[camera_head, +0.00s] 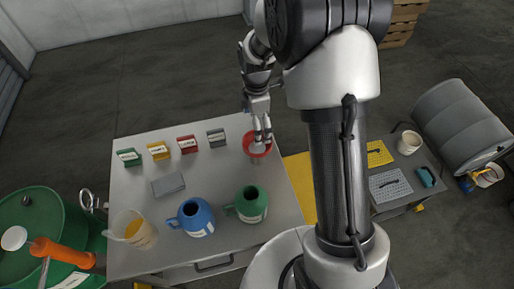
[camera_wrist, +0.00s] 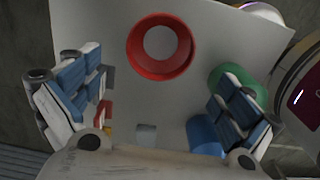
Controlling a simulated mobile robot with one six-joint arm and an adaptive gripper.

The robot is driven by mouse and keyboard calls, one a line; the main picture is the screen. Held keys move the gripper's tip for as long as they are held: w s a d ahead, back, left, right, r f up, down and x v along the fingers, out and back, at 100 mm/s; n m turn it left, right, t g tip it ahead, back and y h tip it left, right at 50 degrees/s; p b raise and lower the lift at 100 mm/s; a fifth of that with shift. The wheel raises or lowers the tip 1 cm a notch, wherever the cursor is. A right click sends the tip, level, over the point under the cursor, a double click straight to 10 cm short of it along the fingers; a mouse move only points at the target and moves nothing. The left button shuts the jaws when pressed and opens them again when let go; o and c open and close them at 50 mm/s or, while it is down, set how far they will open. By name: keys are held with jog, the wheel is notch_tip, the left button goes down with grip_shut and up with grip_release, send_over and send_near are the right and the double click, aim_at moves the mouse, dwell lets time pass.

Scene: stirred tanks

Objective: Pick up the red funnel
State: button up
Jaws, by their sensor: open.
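The red funnel (camera_head: 257,146) stands near the far right corner of the light grey table, its wide rim facing up. It also shows in the wrist view as a red ring (camera_wrist: 160,70) with a pale opening, at the upper middle. My gripper (camera_head: 262,140) is above the funnel in the head view and overlaps part of its rim. In the wrist view, the two fingers of my gripper (camera_wrist: 165,105) are wide apart at left and right, with nothing between them held. I cannot tell the exact height of the fingertips above the funnel.
On the table (camera_head: 125,193) stand a blue jug (camera_head: 194,217), a green jug (camera_head: 249,205), a clear beaker (camera_head: 134,229) with yellow liquid, and several small labelled boxes (camera_head: 159,151) along the back. A green drum (camera_head: 35,225) stands at the left.

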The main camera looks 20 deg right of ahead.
jog(key=b, duration=0.3)
send_over(257, 151)
notch_tip(257, 151, down, 10)
jog(key=shift+s+r, duration=0.1)
jog(key=shift+r, duration=0.15)
jog(key=c, duration=0.9)
